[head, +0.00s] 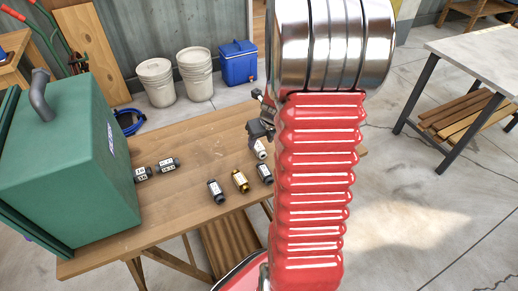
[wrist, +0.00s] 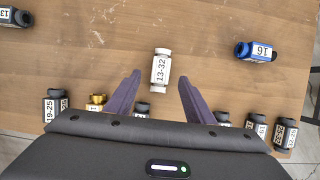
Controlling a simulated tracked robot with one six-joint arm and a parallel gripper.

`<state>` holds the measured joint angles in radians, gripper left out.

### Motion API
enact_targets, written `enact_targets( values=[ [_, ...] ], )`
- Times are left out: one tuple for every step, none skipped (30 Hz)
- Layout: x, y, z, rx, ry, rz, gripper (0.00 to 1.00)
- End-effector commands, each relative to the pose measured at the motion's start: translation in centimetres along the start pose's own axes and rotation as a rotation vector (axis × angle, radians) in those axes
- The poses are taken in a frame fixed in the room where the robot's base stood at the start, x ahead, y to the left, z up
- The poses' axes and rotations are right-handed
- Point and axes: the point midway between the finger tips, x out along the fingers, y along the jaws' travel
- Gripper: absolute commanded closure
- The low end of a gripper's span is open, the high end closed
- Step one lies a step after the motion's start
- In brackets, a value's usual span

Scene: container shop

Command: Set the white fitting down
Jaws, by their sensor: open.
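The white fitting (wrist: 161,68), labelled 13-32, shows in the wrist view between and slightly beyond the two dark fingertips of my gripper (wrist: 159,78). The fingers are spread, with a gap on each side of the fitting. In the head view the white fitting (head: 260,149) is just below my gripper (head: 262,132), over the wooden table (head: 190,225). My red arm partly hides the gripper there. The fitting appears to rest on the tabletop, though its contact with the wood is not clear.
A brass fitting (head: 240,181) and black fittings (head: 215,191) stand nearby on the table. A blue fitting labelled 16 (wrist: 256,51) is to the right in the wrist view. A large green box (head: 75,165) takes the table's left end. Bare wood surrounds the white fitting.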

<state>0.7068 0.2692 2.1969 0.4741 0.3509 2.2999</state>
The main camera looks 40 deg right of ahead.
Motion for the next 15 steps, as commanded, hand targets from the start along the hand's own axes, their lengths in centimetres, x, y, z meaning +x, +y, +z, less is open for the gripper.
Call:
enact_targets(
  values=[
    [0.28,0.00,-0.01,0.000,0.000,0.000,0.52],
    [0.38,0.00,-0.01,0.000,0.000,0.000,0.52],
    [0.45,-0.01,0.00,0.000,0.000,-0.001,0.52],
    [0.47,-0.01,0.00,0.000,0.000,-0.001,0.52],
    [0.46,-0.01,0.01,0.000,-0.001,-0.001,0.52],
    [0.45,-0.01,0.02,0.000,-0.001,-0.001,0.52],
    [0.44,-0.01,0.02,0.000,-0.001,-0.001,0.52],
    [0.44,0.00,0.02,0.000,-0.001,-0.001,0.52],
    [0.43,0.00,0.02,0.000,-0.001,-0.001,0.52],
    [0.43,0.00,0.02,0.000,-0.001,-0.001,0.52],
    [0.43,0.01,0.02,0.000,-0.001,-0.001,0.52],
    [0.47,0.01,0.01,0.000,0.000,0.000,0.52],
    [0.53,0.01,0.00,0.000,0.000,0.000,0.52],
    [0.62,0.01,-0.01,0.000,0.000,0.000,0.52],
    [0.80,0.01,-0.04,-0.001,0.000,0.000,0.52]
  ],
)
